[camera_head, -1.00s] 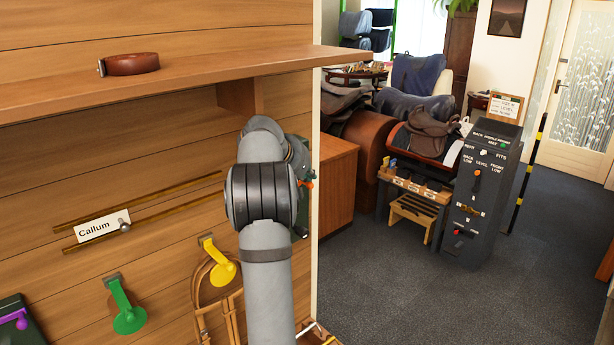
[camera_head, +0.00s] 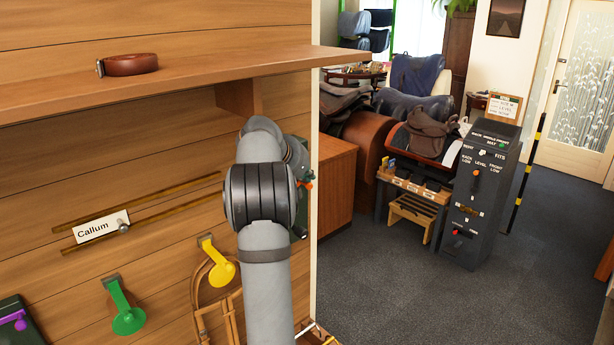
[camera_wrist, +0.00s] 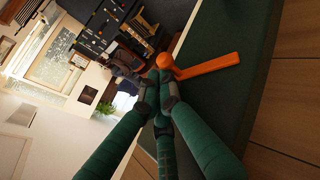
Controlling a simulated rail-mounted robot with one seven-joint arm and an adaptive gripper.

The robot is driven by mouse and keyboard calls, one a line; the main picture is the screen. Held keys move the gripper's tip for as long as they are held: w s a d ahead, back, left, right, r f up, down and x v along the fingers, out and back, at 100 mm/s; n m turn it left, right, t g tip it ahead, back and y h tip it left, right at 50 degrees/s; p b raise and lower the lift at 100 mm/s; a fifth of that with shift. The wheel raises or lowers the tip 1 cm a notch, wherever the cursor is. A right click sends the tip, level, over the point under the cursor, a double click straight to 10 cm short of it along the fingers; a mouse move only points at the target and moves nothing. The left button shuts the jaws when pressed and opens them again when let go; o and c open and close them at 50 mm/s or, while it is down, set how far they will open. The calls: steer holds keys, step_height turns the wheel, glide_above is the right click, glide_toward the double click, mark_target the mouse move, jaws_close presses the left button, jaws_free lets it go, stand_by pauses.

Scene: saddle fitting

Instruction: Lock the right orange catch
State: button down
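The right orange catch (camera_wrist: 208,66) shows in the wrist view as a flat arm with a rounded end (camera_wrist: 166,62), on a dark green panel (camera_wrist: 222,35). A small part of the orange catch (camera_head: 308,184) shows in the head view, just right of my arm; the rest is hidden. The tips are close beside the catch's rounded end. I cannot tell whether they touch it. The fingers look shut with nothing visible between them. My arm hides the gripper in the head view.
A shelf (camera_head: 200,65) with a brown strap (camera_head: 131,65) juts out above my arm. Open carpet (camera_head: 370,285) lies to the right.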

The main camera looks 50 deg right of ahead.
steer(key=shift+a+f, duration=0.1)
steer(key=shift+a, duration=0.05)
steer(key=shift+w+a+f+b, duration=0.15)
steer(key=shift+a+f+b, duration=0.25)
steer(key=shift+a+b, duration=0.15)
steer(key=shift+w+a, duration=0.1)
steer(key=s+d+r+v, duration=0.1)
steer(key=v, duration=1)
steer(key=shift+a+r, duration=0.25)
steer(key=shift+a, duration=0.05)
